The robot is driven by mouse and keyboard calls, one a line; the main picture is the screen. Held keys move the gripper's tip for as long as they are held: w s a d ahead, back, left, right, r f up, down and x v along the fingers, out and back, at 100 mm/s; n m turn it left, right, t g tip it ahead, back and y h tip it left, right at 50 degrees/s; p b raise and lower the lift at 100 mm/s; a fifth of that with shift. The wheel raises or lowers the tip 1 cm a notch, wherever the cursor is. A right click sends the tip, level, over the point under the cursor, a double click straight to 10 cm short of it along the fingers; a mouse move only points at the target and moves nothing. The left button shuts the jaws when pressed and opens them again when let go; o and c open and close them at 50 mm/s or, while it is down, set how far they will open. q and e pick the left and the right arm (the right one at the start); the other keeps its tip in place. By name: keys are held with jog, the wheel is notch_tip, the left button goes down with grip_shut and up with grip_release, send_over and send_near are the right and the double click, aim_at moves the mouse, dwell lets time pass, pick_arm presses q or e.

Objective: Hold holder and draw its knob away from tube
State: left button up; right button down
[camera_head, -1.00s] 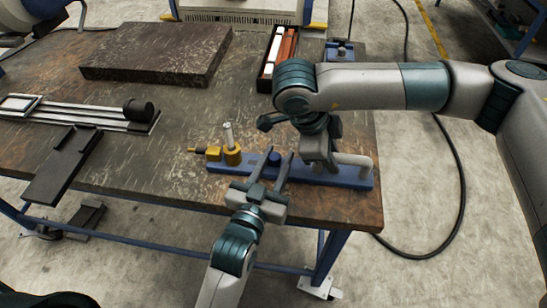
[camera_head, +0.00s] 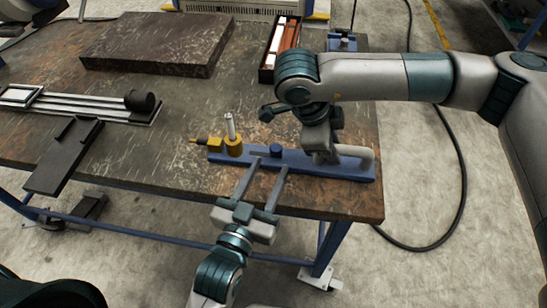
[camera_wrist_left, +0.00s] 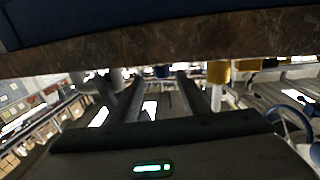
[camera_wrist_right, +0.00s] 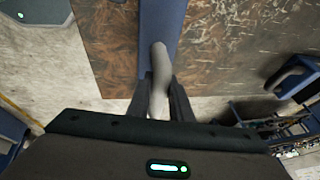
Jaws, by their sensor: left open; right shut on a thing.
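The holder has a blue base bar (camera_head: 300,163) lying along the table's front edge. At its left end a yellow clamp (camera_head: 234,148) surrounds an upright silver tube (camera_head: 230,125). A yellow knob (camera_head: 207,143) with a slim tip sticks out left of the clamp. A blue peg (camera_head: 276,151) stands mid-bar. My right gripper (camera_head: 333,157) is shut on the grey handle (camera_head: 356,160) at the bar's right end; the handle also shows in the right wrist view (camera_wrist_right: 159,75). My left gripper (camera_head: 270,164) is open and empty, its fingertips at the bar's front side, right of the clamp.
A dark slab (camera_head: 158,45) lies at the back left. A black-and-silver rail device (camera_head: 90,104) and a dark plate (camera_head: 62,158) lie at the left. A box of coloured sticks (camera_head: 280,47) is at the back.

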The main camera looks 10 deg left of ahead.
pick_arm(q)
jog(key=shift+s+a, duration=0.25)
jog(key=shift+s, duration=1.05)
jog(key=shift+s+a, duration=0.25)
jog(key=shift+s, duration=1)
pick_arm(e)
jog(key=c, duration=1.5)
grip_release()
jog(key=shift+r, duration=0.15)
jog(key=v, duration=1.2)
